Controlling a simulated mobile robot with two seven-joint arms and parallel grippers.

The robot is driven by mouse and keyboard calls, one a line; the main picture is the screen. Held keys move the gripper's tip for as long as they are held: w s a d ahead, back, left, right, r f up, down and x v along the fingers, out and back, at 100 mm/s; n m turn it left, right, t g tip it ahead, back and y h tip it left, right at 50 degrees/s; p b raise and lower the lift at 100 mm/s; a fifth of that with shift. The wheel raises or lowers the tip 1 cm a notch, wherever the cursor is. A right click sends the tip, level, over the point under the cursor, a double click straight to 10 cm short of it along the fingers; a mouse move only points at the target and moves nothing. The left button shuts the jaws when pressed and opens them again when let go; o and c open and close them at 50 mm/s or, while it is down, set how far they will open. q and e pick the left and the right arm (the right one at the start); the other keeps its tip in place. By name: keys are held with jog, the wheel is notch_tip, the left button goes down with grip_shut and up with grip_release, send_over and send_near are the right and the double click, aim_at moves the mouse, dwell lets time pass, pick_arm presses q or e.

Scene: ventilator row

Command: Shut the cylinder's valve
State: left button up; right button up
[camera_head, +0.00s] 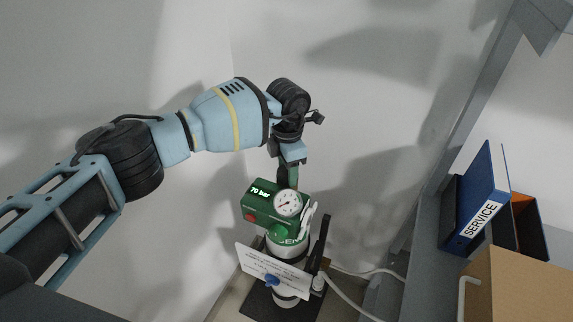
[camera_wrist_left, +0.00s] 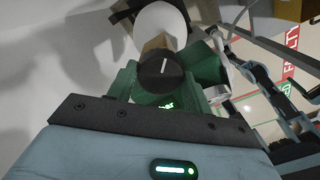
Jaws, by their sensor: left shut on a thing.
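The cylinder (camera_head: 287,250) stands upright in a corner, with a white body and a green shoulder lettered in white. Its green valve head (camera_head: 262,212) carries a lit "70 bar" display and a round dial gauge (camera_head: 288,203). My left gripper (camera_head: 289,182) comes down onto the top of the valve head from above. In the left wrist view, a round black knob (camera_wrist_left: 163,72) with a white line sits in front of my gripper, between green parts. My left gripper is shut on this knob. In the head view the knob is hidden behind the gripper.
A white printed card (camera_head: 262,262) hangs in front of the cylinder, which stands on a dark base. A pale hose (camera_head: 350,298) runs right. At right are a shelf with a blue SERVICE binder (camera_head: 480,205) and a cardboard box (camera_head: 520,285). Walls close in behind.

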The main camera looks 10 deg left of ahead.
pick_arm(q)
jog(key=n+p, duration=0.1)
jog(key=n, duration=0.3)
jog(key=shift+r+n+p, duration=0.1)
jog(key=shift+n+p, duration=0.8)
jog(key=shift+n, duration=1.4)
pick_arm(e)
jog(key=shift+t, duration=0.4)
jog(key=shift+w+d+r, duration=0.1)
jog(key=shift+w+r, duration=0.5)
jog(key=shift+r, duration=0.35)
jog(key=shift+w+d+r, duration=0.1)
jog(key=shift+w+r, duration=0.5)
jog(key=shift+r, duration=0.3)
pick_arm(q)
jog(key=shift+f, duration=0.2)
jog(key=o, duration=1)
